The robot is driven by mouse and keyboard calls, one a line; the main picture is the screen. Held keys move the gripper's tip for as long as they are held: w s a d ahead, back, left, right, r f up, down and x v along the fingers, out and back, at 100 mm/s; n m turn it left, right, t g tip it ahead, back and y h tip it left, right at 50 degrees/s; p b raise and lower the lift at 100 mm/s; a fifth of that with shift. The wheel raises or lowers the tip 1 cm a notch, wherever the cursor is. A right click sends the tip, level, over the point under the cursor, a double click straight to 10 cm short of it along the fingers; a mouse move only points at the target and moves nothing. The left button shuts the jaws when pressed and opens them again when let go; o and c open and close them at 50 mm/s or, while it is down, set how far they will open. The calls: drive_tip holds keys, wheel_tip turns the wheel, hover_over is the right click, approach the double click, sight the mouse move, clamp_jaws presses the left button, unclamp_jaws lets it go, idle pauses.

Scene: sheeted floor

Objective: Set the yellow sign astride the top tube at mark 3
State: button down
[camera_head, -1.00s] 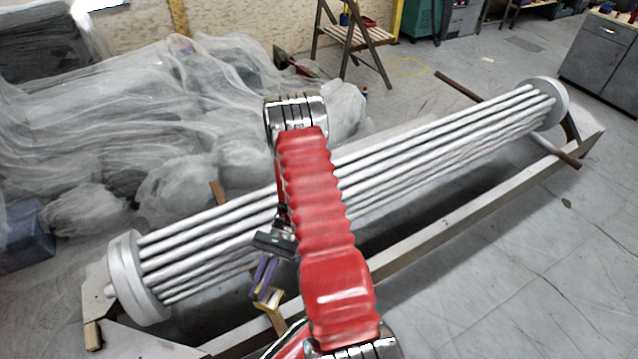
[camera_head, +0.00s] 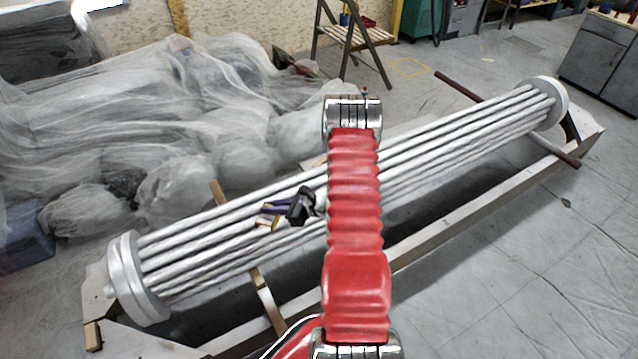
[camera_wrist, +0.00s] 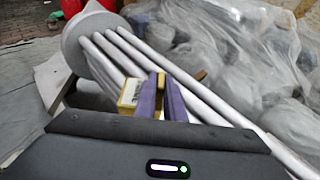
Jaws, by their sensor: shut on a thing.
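My gripper (camera_head: 272,209), with purple fingers, is shut on the small yellow sign (camera_head: 265,222). It holds the sign over the left half of the tube bundle (camera_head: 185,243) in the head view. In the wrist view the sign (camera_wrist: 128,95) shows yellow and white at the left of the purple fingers (camera_wrist: 161,95), which hide part of it. The long grey tubes lie between two round end plates; the top tube (camera_head: 200,221) runs near the fingers. Whether the sign touches a tube I cannot tell. No numbered mark can be made out.
The left end plate (camera_head: 133,280) and right end plate (camera_head: 546,100) close the bundle, which rests on a pale frame (camera_head: 470,210). Sheeted heaps (camera_head: 160,110) fill the space behind. A folding wooden chair (camera_head: 350,40) stands at the back.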

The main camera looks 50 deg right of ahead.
drive_tip(key=s+d+m+h, duration=0.1)
drive_tip(key=d+m+h, duration=0.3)
drive_tip(key=d, duration=0.6)
drive_tip(key=s+d+f+m+h, duration=0.1)
drive_tip(key=d+m+h, duration=0.3)
drive_tip(key=d, duration=0.6)
drive_tip(key=shift+s+d+f+m+t+h, duration=0.35)
drive_tip(key=shift+s+h, duration=0.25)
drive_tip(key=shift+h, duration=0.4)
drive_tip(key=shift+s+a, duration=0.1)
drive_tip(key=shift+s, duration=0.15)
drive_tip(key=shift+f, duration=4.5)
drive_tip(key=c, duration=1.8)
unclamp_jaws()
drive_tip(key=shift+o, duration=0.2)
